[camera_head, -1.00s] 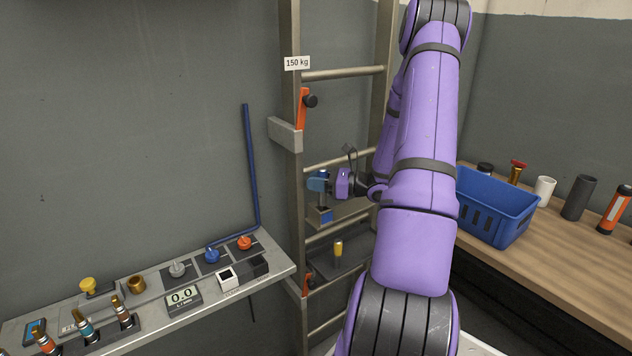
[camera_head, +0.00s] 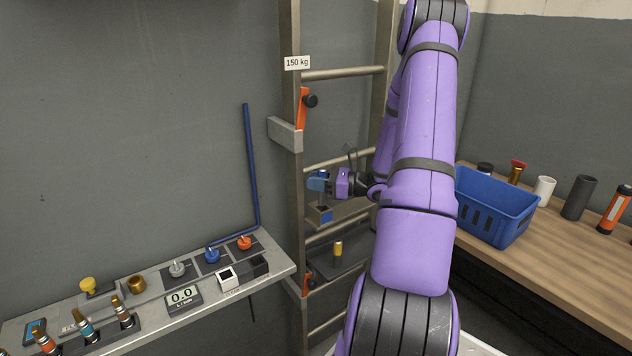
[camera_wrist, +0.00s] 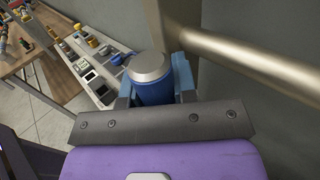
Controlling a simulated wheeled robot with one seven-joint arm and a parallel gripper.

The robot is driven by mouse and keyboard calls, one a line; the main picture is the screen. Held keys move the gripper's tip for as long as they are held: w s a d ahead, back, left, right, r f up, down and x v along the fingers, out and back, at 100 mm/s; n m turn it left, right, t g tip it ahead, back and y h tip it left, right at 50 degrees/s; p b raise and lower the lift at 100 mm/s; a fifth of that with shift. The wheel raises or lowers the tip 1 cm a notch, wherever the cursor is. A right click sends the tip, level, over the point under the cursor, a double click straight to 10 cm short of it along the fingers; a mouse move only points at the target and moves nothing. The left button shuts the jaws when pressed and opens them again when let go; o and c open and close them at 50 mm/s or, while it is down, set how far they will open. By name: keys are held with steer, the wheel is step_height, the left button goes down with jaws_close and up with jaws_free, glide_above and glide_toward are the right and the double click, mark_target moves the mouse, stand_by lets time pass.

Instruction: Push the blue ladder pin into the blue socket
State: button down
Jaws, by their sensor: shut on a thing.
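My gripper (camera_head: 319,182) is in front of the ladder, between its rails, with its jaws closed around the blue ladder pin. In the wrist view the pin (camera_wrist: 153,88) is a blue cylinder with a silver bevelled top, standing between the two blue fingers. In the head view the pin is mostly hidden by the fingers. The blue socket (camera_head: 326,216) shows just below my gripper, on a grey bracket between the rails. The pin's lower end is hidden in the wrist view, and I cannot tell whether it touches the socket.
Ladder rungs (camera_head: 342,73) cross above and below my gripper; one passes close at right in the wrist view. A shelf (camera_head: 150,320) with knobs and fittings stands at left. A blue basket (camera_head: 497,212) sits on the wooden bench at right. A yellow-topped piece (camera_head: 338,248) stands lower down.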

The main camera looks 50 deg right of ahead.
steer(key=shift+f, duration=2)
steer(key=c, duration=0.8)
jaws_free()
steer(key=v, duration=1)
steer(key=shift+s+d, duration=0.3)
steer(key=shift+s, duration=0.1)
